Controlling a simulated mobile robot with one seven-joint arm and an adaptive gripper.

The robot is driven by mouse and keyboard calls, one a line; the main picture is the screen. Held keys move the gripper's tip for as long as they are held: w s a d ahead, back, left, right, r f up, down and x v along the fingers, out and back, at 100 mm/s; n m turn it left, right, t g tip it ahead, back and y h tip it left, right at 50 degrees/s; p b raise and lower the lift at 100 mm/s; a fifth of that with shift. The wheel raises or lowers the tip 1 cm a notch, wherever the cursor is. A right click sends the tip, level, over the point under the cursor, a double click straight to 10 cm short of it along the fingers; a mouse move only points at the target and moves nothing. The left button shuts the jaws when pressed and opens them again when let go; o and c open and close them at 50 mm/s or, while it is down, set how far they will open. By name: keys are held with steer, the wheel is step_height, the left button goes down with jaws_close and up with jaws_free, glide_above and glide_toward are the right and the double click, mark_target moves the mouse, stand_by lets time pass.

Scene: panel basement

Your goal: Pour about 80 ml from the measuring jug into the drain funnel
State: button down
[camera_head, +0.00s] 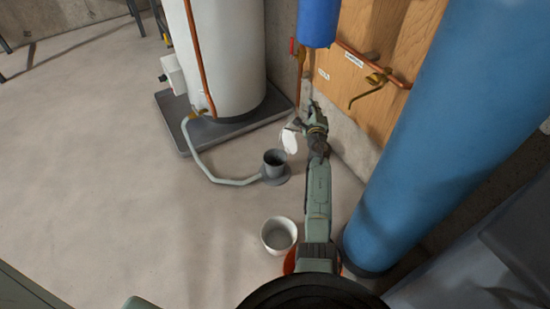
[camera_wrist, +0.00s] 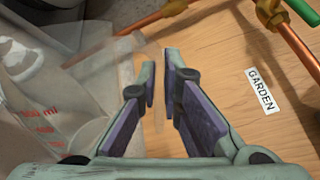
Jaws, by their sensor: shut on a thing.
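The measuring jug (camera_wrist: 75,100) is clear, with red marks, at the left of the wrist view. In the head view the jug (camera_head: 289,141) is a small pale shape. My gripper (camera_wrist: 158,80) is shut on a clear part of the jug, seemingly its handle, between the fingertips. In the head view my gripper (camera_head: 301,127) is at the end of my outstretched arm. The grey drain funnel (camera_head: 275,158) stands on the floor, just below and left of the jug in the picture. The jug's tilt and liquid level are hard to tell.
A grey hose (camera_head: 205,165) runs from the white tank (camera_head: 225,50) to the funnel. A white bucket (camera_head: 279,222) stands nearer me. A big blue cylinder (camera_head: 440,130) is on the right. Copper pipes (camera_head: 370,62) cross the wooden panel (camera_head: 395,30). The floor at left is clear.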

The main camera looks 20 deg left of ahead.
mark_target(322, 110)
steer(key=shift+a+r, duration=0.2)
steer(key=shift+r, duration=0.05)
stand_by(0.6)
steer(key=shift+w+d+f+m, duration=0.15)
steer(key=shift+d+f+m, duration=0.15)
steer(key=shift+d+m, duration=0.2)
steer(key=shift+w+d+f+m, duration=0.15)
steer(key=shift+d+f+m, duration=0.1)
steer(key=shift+d+m, duration=0.2)
steer(key=shift+w+d+r+m, duration=0.1)
steer(key=shift+d+r+m, duration=0.05)
steer(key=shift+m, duration=0.1)
steer(key=shift+w+d+f+m+b, duration=0.2)
steer(key=shift+d+f+m+b, duration=0.15)
steer(key=shift+d+m, duration=0.35)
steer(key=shift+f+m+b, duration=0.3)
steer(key=shift+f+b, duration=0.05)
steer(key=shift+f, duration=0.05)
steer(key=shift+w+d+f+m, duration=0.1)
steer(key=shift+d+m, duration=0.05)
steer(key=shift+m, duration=0.15)
steer(key=shift+f, duration=0.1)
